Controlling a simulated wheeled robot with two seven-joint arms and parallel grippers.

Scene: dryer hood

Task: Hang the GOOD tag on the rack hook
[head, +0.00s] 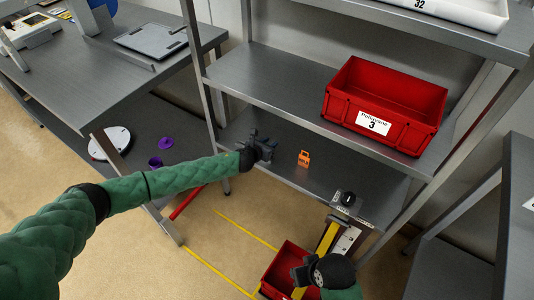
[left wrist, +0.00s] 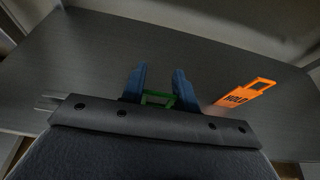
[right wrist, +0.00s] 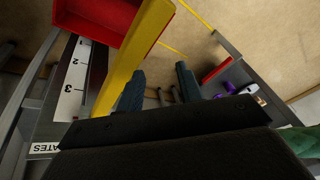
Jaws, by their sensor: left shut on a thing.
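My left gripper (head: 266,149) is over the rack's lower shelf. In the left wrist view its blue fingers (left wrist: 160,88) are shut on a small green tag (left wrist: 158,99), of which only a frame-like part shows; no word on it can be read. An orange tag (head: 304,158) is to the right of the gripper; it reads HOLD in the left wrist view (left wrist: 245,94). Thin metal prongs (left wrist: 46,103) stick out at the left there; I cannot tell whether they are the rack hook. My right gripper (right wrist: 160,85) is low by a yellow post, its fingers apart and empty.
A red bin (head: 385,105) labelled 3 stands on the middle shelf. The yellow post (right wrist: 135,55) and a red bin (head: 288,268) on the floor are near my right gripper. A grey bench (head: 90,60) stands left. The lower shelf around the orange tag is clear.

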